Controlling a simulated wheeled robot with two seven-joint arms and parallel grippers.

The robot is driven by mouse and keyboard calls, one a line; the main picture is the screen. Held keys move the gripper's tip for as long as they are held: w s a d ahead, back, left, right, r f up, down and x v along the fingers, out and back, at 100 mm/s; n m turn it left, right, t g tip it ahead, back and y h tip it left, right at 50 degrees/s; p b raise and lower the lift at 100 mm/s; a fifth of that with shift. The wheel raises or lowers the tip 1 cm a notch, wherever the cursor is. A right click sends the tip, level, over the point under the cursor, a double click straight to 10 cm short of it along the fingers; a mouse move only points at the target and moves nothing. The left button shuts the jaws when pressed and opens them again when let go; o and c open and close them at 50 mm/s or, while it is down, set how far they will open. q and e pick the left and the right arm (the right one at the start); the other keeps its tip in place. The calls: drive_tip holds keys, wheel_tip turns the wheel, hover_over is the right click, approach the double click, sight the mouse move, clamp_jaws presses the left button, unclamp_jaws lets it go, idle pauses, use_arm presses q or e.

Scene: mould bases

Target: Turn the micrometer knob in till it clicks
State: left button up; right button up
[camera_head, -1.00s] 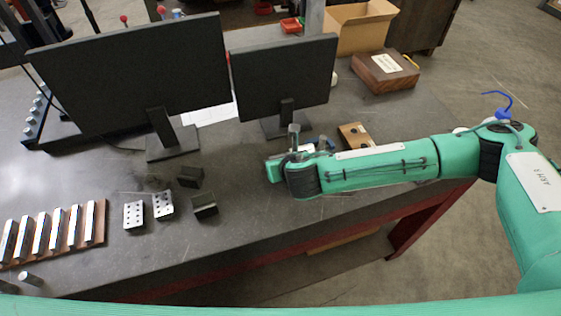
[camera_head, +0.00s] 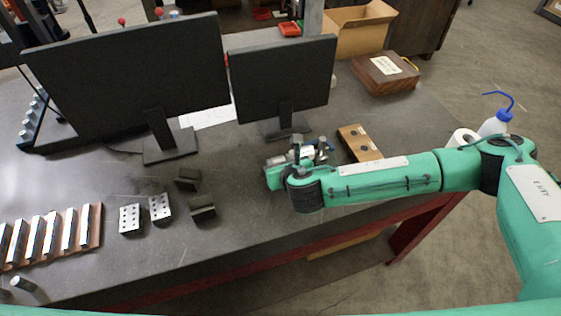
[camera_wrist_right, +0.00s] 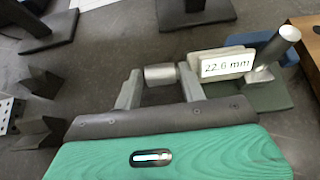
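In the head view the micrometer (camera_head: 308,151) is partly hidden behind my right wrist, and the fingertips are hidden there. My left gripper is not in view.
Two black monitors (camera_head: 135,75) stand behind. A wooden block with holes (camera_head: 360,144) lies right of the micrometer. Dark V-shaped blocks (camera_head: 203,210) and drilled plates (camera_head: 160,208) lie to the left. A wooden box (camera_head: 385,75) sits at the back right. The front middle of the bench is clear.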

drive_tip(key=b+v, duration=0.3)
drive_tip(key=v, duration=1)
drive_tip(key=shift+s+r, duration=0.2)
drive_tip(key=shift+s, duration=0.15)
drive_tip(key=shift+d, duration=0.1)
